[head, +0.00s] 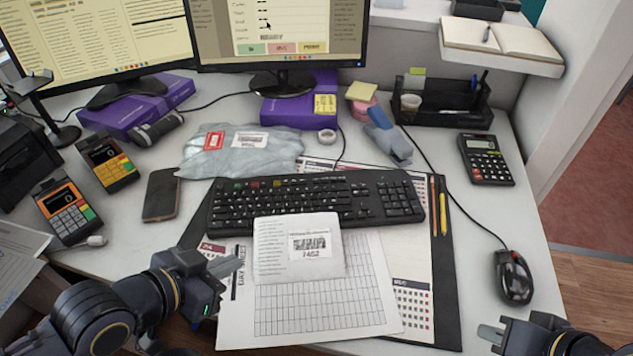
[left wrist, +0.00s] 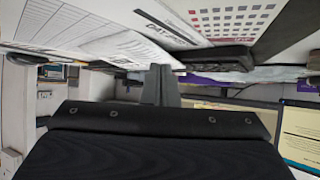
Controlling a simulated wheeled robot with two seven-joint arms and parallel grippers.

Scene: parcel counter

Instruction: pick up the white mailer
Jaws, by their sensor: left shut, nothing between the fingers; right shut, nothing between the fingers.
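The white mailer (head: 299,262) is a small, flat white packet with a printed label marked 7452. In the head view it lies over the front edge of the keyboard (head: 316,200) and the printed sheets (head: 320,305). My left gripper (head: 232,266) is shut and empty, just left of the mailer in the picture. My right gripper (head: 490,336) is shut and empty at the lower right, well away from the mailer.
A grey plastic mailer (head: 215,158) lies behind the keyboard. A phone (head: 161,194) and card terminals (head: 66,210) are at the left. A mouse (head: 514,277), calculator (head: 486,158) and pencils (head: 443,205) are at the right. Monitors stand at the back.

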